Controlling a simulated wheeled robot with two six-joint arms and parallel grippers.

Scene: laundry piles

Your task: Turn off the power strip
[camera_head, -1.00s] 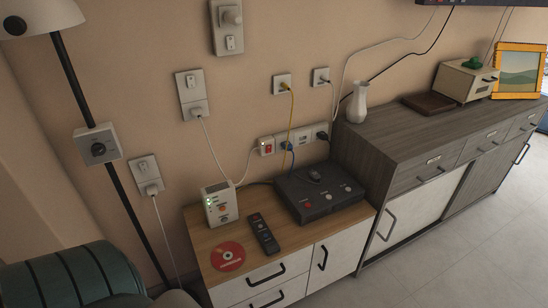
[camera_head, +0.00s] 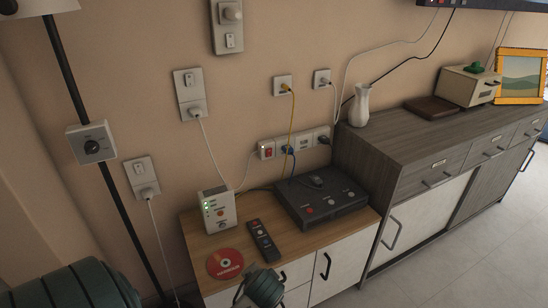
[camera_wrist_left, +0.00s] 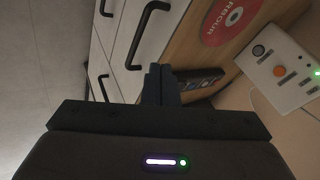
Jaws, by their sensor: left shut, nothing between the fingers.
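The white power strip (camera_head: 307,141) is fixed to the wall above the small cabinet, in the head view. Its red switch (camera_head: 268,153) is at the left end. A blue plug and a black plug sit in the strip. The switch's position is too small to tell. My left gripper (camera_wrist_left: 160,72) is shut and empty, with its fingers in front of the cabinet edge near the remote in the left wrist view. Part of my arm shows at the bottom of the head view, below the remote. The strip is not in the wrist view. My right gripper is not in view.
The cabinet top holds a white router (camera_head: 218,209), a black remote (camera_head: 262,240), a red disc (camera_head: 226,264) and a black box (camera_head: 322,203). A taller grey sideboard (camera_head: 440,130) stands to the right. Cables hang along the wall between the sockets and strip.

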